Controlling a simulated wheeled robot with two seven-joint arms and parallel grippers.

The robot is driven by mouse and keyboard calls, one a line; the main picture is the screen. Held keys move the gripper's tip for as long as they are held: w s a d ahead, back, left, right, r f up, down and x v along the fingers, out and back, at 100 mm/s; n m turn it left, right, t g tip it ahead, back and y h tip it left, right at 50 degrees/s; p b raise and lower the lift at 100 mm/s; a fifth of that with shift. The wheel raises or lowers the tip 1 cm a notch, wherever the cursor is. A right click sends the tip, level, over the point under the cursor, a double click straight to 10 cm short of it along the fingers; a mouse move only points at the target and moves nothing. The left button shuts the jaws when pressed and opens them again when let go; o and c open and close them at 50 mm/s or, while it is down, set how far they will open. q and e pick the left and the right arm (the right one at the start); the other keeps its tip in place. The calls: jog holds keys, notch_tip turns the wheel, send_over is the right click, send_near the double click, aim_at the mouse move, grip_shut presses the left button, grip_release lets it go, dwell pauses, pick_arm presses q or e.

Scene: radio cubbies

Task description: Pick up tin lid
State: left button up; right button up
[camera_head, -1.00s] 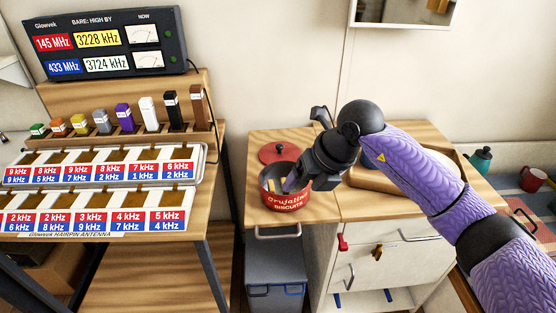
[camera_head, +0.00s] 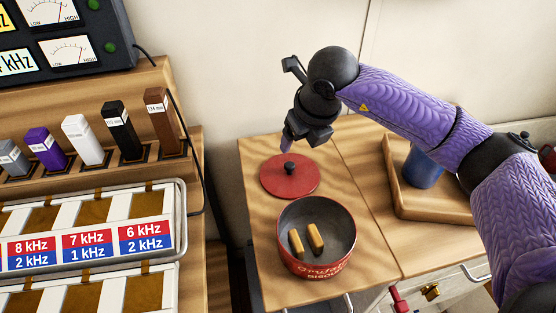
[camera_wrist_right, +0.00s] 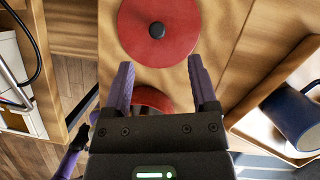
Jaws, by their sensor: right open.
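The tin lid (camera_head: 277,178) is a red disc with a black knob (camera_head: 289,168), lying flat on the wooden counter behind the tin. It also shows in the right wrist view (camera_wrist_right: 182,45), ahead of the fingers. The red biscuit tin (camera_head: 322,262) is open, with two yellow-brown biscuits (camera_head: 315,237) inside. My right gripper (camera_head: 287,143) is above the far edge of the lid, apart from it. In the wrist view its two purple fingers (camera_wrist_right: 162,84) are spread and empty, with part of the tin between them.
A wooden tray (camera_head: 440,207) with a blue mug (camera_head: 424,168) stands right of the lid. At left, a slotted rack (camera_head: 130,232) and a row of coloured blocks (camera_head: 83,140) stand near the radio unit (camera_head: 75,45). Bare counter surrounds the lid.

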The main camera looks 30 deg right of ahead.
aim_at(289, 164)
jog(key=b+x, duration=0.2)
jog(key=x, duration=0.1)
jog(key=b+x, duration=0.1)
jog(key=x, duration=0.2)
jog(key=s+b+x, duration=0.1)
jog(key=b+x, duration=0.1)
jog(key=x, duration=0.1)
jog(key=shift+w+a+f+b, duration=0.2)
jog(key=shift+f+b, duration=0.1)
jog(key=shift+f, duration=0.2)
jog(key=shift+r, duration=0.2)
jog(key=shift+c, duration=0.6)
pick_arm(q)
jog(key=f, duration=0.1)
jog(key=s+f, duration=0.1)
jog(key=f, duration=0.1)
jog(key=s+f, duration=0.1)
jog(key=f, duration=0.1)
pick_arm(e)
grip_shut()
